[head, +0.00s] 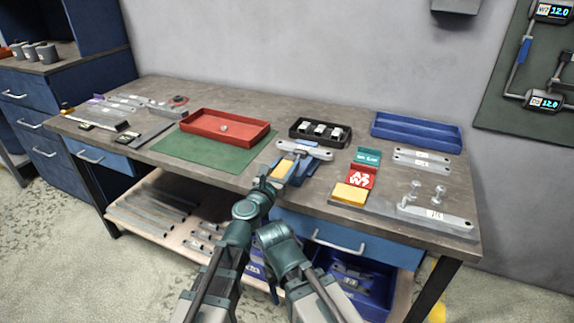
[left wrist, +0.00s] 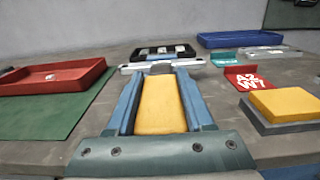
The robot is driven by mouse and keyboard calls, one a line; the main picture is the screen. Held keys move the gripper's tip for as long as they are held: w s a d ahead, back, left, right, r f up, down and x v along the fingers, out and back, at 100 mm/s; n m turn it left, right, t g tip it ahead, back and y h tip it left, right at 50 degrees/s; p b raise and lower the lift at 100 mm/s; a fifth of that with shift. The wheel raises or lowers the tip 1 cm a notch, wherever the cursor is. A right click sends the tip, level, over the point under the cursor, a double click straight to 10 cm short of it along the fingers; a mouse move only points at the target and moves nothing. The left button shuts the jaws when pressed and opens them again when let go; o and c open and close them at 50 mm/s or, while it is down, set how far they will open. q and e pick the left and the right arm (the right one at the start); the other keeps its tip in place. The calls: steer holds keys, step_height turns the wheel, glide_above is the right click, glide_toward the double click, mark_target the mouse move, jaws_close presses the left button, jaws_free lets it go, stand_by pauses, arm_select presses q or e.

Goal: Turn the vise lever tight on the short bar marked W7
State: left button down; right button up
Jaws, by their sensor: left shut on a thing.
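My left gripper (head: 294,163) reaches over the bench's front middle and is shut on a light grey bar (head: 321,154). In the left wrist view the bar (left wrist: 133,68) lies crosswise at the fingertips, with a small dark piece between them. Its label is too small to read. Yellow shows between the blue fingers; I cannot tell what it belongs to. A red stand (head: 361,177) reads "A2 W7" and also shows in the left wrist view (left wrist: 248,80). I cannot make out the vise or its lever for sure. My right gripper is not in view.
A black tray (head: 342,143) is behind the bar, a red tray (head: 222,137) left, a blue tray (head: 415,143) back right. The green mat (head: 195,152) has bare room.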

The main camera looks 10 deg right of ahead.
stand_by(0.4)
arm_select(q)
steer(key=shift+c, duration=1.4)
jaws_free()
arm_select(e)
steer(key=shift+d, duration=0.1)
arm_select(q)
steer(key=shift+s, duration=0.1)
